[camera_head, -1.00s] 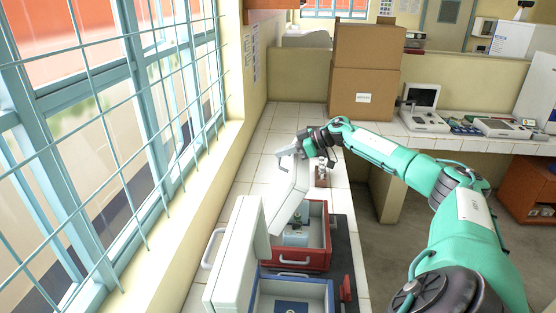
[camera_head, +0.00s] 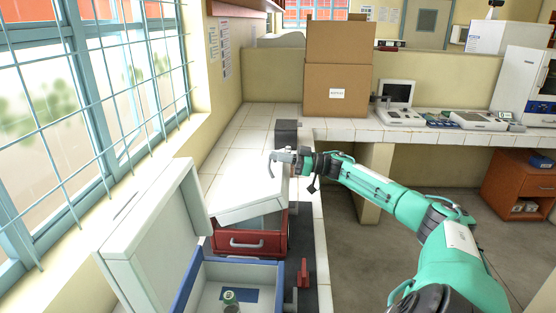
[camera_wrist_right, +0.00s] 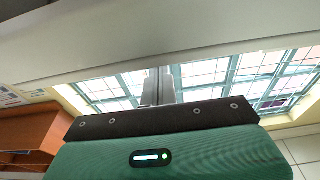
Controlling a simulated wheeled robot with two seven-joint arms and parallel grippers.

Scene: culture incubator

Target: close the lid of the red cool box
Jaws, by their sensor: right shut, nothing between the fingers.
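The red cool box (camera_head: 262,244) stands on the tiled counter, behind the blue one. Its white lid (camera_head: 245,190) is tilted low over it, partly open, with a gap above the red front where the inside shows. My right gripper (camera_head: 276,157) is shut and empty at the lid's upper right edge; it seems to touch the lid, but the exact contact is hard to tell. In the right wrist view the pale underside or face of a panel, likely the lid (camera_wrist_right: 150,40), fills the top, and the shut fingers (camera_wrist_right: 158,88) point up to it. My left gripper is out of view.
A blue cool box (camera_head: 268,272) with its white lid (camera_head: 155,240) standing open is nearest, close beside the red one. Cardboard boxes (camera_head: 335,90) stand at the back. A barred window runs along the left. Instruments (camera_head: 400,115) sit on the back counter.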

